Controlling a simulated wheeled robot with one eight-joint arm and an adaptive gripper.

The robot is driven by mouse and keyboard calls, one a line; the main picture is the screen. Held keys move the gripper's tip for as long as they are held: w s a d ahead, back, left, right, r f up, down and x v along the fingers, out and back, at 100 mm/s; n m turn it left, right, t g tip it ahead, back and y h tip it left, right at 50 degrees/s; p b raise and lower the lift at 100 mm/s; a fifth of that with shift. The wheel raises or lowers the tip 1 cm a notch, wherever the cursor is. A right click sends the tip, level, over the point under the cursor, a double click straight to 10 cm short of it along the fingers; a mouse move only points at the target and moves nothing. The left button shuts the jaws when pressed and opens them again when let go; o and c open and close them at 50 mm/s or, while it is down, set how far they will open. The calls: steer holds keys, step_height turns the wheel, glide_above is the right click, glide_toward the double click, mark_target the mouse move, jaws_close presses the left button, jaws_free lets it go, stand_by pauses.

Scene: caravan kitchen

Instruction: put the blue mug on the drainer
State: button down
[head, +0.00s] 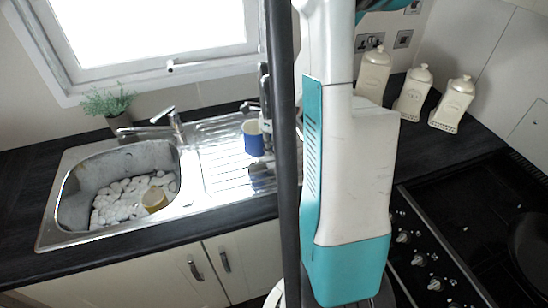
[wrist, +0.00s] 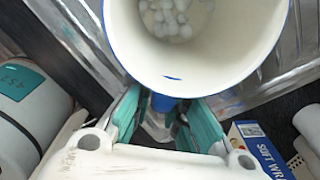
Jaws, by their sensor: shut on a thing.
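The blue mug (head: 253,137) is over the ridged metal drainer (head: 222,172), near its back edge, and looks upright. I cannot tell whether its base touches the drainer. In the wrist view the mug (wrist: 205,45) shows its cream inside, with several small white lumps in it, and a blue rim. My gripper (wrist: 165,118) is shut on the mug's blue handle, between teal fingers. In the head view my gripper (head: 267,125) is to the right of the mug, partly hidden by a dark post.
Left of the drainer is the sink (head: 75,210), with white pebble-like lumps and a yellow cup (head: 155,199). A tap (head: 172,122) and a plant (head: 107,104) stand behind. Cream canisters (head: 413,92) and a hob (head: 480,215) are right. A blue box (wrist: 255,148) shows near my gripper.

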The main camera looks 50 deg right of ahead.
mark_target(274, 164)
steer(key=shift+f+b, duration=0.5)
steer(key=shift+f, duration=1.4)
steer(key=shift+f, duration=0.2)
steer(key=c, duration=1.6)
jaws_free()
steer(key=shift+r, duration=0.2)
step_height(274, 164, up, 12)
steer(key=p, duration=0.3)
